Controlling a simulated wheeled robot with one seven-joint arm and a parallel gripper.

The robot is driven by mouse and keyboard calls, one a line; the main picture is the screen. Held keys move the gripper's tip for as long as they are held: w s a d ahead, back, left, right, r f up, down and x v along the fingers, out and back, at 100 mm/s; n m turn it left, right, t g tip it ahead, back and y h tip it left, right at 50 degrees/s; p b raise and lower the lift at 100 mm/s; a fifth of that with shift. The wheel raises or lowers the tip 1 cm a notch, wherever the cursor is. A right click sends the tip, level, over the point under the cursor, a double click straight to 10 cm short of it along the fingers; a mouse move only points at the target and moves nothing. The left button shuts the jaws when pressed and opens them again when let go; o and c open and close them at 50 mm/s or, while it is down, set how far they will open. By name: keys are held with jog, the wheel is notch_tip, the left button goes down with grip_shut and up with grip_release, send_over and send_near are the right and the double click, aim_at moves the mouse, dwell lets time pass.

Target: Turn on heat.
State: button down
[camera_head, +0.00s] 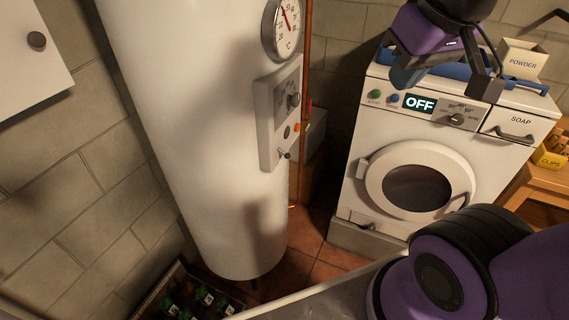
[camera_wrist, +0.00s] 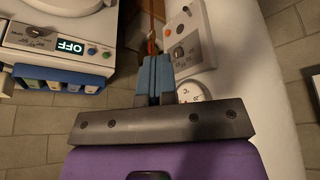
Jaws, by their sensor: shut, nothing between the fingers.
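A tall white water heater (camera_head: 190,120) stands at the centre left. A pale control panel (camera_head: 268,125) is on its side, with a dial knob (camera_head: 294,100), a dark round button (camera_head: 287,131) and a small lever (camera_head: 284,154). A round temperature gauge (camera_head: 283,28) sits above the panel. The panel also shows in the wrist view (camera_wrist: 204,50), with its knob (camera_wrist: 180,54). In the head view my gripper (camera_head: 406,76) is at upper right, apart from the panel.
A white washing machine (camera_head: 350,185) with an OFF display (camera_head: 420,104) stands to the right of the heater. A POWDER box (camera_head: 522,58) is on top. A yellow CLIPS box (camera_head: 550,157) is on a wooden table (camera_head: 530,188). A crate of bottles (camera_head: 150,297) is at lower left. A copper pipe (camera_head: 305,60) runs beside the heater.

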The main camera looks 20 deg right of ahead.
jog(key=w+a+f+n+g+h, duration=0.3)
jog(key=w+f+g+h, duration=0.15)
jog(key=w+f, duration=0.4)
jog(key=w+a+f+n+g+h, duration=0.35)
jog(key=w+f+h, duration=0.25)
jog(key=w+f, duration=0.3)
jog(key=n+t+h, duration=0.9)
jog(key=n+t, duration=0.7)
jog(key=t, duration=0.3)
send_near(283, 153)
jog(key=d+v, duration=0.1)
jog(key=v, duration=0.6)
jog(key=shift+s+a+f, duration=0.2)
jog(key=shift+s+f, duration=0.1)
jog(key=shift+f, duration=0.25)
jog(key=shift+d, duration=0.1)
jog(key=x, duration=1.4)
